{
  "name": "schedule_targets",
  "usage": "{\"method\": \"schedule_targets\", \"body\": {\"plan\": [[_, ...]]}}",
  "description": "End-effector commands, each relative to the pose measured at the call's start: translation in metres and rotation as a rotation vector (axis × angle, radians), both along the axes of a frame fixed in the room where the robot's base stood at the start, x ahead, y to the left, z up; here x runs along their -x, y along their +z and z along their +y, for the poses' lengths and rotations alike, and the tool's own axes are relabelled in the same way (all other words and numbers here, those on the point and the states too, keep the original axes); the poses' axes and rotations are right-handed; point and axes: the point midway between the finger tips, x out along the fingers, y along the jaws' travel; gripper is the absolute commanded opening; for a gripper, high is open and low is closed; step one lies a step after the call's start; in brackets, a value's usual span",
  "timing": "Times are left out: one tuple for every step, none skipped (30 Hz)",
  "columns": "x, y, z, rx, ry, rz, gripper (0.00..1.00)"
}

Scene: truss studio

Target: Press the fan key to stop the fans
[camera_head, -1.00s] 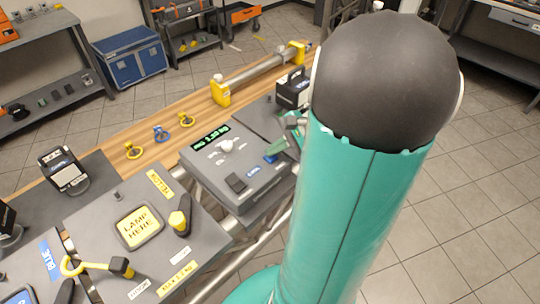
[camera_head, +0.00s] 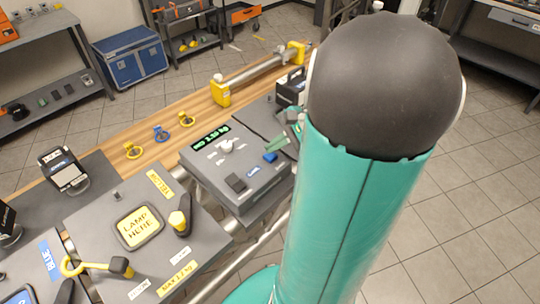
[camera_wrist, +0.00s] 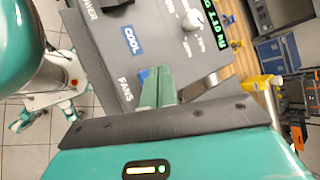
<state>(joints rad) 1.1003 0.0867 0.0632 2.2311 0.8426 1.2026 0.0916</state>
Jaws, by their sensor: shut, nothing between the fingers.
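The grey control console (camera_head: 205,163) sits on the bench in the head view, with a lit green display (camera_head: 211,138). The blue fan key (camera_head: 270,157) is at its right side. In the wrist view a bit of blue (camera_wrist: 144,73) shows beside the fingers, next to the label FANS (camera_wrist: 125,88). My gripper (camera_wrist: 160,75) is shut and empty, its green fingers over the console close to the blue key; whether they touch it I cannot tell. In the head view my gripper (camera_head: 294,128) is partly hidden by my arm, just beyond the key.
The console also carries a white knob (camera_head: 226,146), a dark switch (camera_head: 236,183) and a blue COOL label (camera_wrist: 131,40). A yellow-ended rail (camera_head: 220,92) lies behind it.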

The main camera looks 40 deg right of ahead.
Motion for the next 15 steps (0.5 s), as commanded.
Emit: {"method": "schedule_targets", "body": {"plan": [[0.000,0.006,0.000,0.003,0.001,-0.001,0.00],[-0.001,0.008,0.000,0.003,0.001,-0.002,0.00],[0.000,0.012,0.000,0.003,0.001,-0.001,0.00],[0.000,0.014,0.000,0.003,0.001,-0.001,0.00],[0.000,0.017,0.000,0.002,0.001,-0.002,0.00],[0.000,0.021,0.000,0.003,0.000,-0.001,0.00],[0.000,0.024,0.000,0.003,0.000,-0.001,0.00],[0.000,0.027,0.000,0.004,0.000,-0.002,0.00],[0.000,0.030,0.000,0.004,0.001,-0.002,0.00],[0.000,0.033,0.000,0.003,0.001,-0.001,0.00],[0.000,0.035,0.000,0.002,0.002,-0.001,0.00],[0.000,0.039,0.000,0.002,0.002,-0.001,0.00],[0.000,0.042,0.000,0.003,0.001,-0.001,0.00],[0.000,0.044,0.000,0.004,0.002,-0.002,0.00],[0.000,0.048,0.000,0.003,0.001,-0.001,0.00]]}}
